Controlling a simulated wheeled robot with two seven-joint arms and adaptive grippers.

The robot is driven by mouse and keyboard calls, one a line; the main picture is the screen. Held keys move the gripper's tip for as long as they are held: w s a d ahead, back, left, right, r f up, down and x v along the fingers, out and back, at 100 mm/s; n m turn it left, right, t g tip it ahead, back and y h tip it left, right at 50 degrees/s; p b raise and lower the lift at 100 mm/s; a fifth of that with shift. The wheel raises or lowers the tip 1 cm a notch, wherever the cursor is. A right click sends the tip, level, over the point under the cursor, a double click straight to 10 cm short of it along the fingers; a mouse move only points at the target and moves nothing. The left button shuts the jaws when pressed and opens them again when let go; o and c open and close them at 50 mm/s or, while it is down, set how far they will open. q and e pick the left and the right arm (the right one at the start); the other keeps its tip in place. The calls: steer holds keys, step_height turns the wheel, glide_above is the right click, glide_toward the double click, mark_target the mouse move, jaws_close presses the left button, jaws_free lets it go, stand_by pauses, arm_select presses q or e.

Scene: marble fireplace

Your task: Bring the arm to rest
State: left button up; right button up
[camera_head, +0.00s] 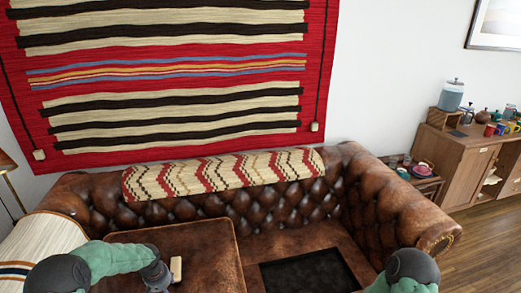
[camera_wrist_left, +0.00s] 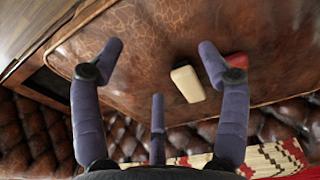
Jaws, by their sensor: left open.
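My left arm (camera_head: 118,258) comes in from the left in the head view, over the brown leather seat of the sofa. My left gripper (camera_head: 157,277) is low in that view. A cream block (camera_head: 176,268) lies on the leather beside the gripper; in the wrist view the block (camera_wrist_left: 187,84) is close to the right-hand finger. A small red object (camera_wrist_left: 237,61) is partly hidden behind that finger. Part of my right arm (camera_head: 405,270) shows at lower right; its gripper is out of view.
The sofa back (camera_head: 270,205) rises behind, with a patterned throw (camera_head: 225,173) on it. A dark rectangular panel (camera_head: 310,273) lies on the seat at right. A striped cloth (camera_head: 42,243) covers the left armrest. A wooden cabinet (camera_head: 462,165) stands far right.

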arm_select(q)
steer(key=s+d+f+h, duration=0.2)
steer(key=s+d+f, duration=0.35)
steer(key=d, duration=0.35)
steer(key=s+d+f+h, duration=0.1)
steer(key=s+d+f, duration=0.3)
steer(key=s+d, duration=0.3)
steer(key=s+d+f, duration=0.1)
steer(key=s+d, duration=0.3)
steer(key=s, duration=0.3)
steer(key=s+d+f+g+h, duration=0.1)
steer(key=s+d, duration=0.3)
steer(key=s, duration=0.3)
steer(key=shift+d+p, duration=0.2)
steer(key=shift+p, duration=0.15)
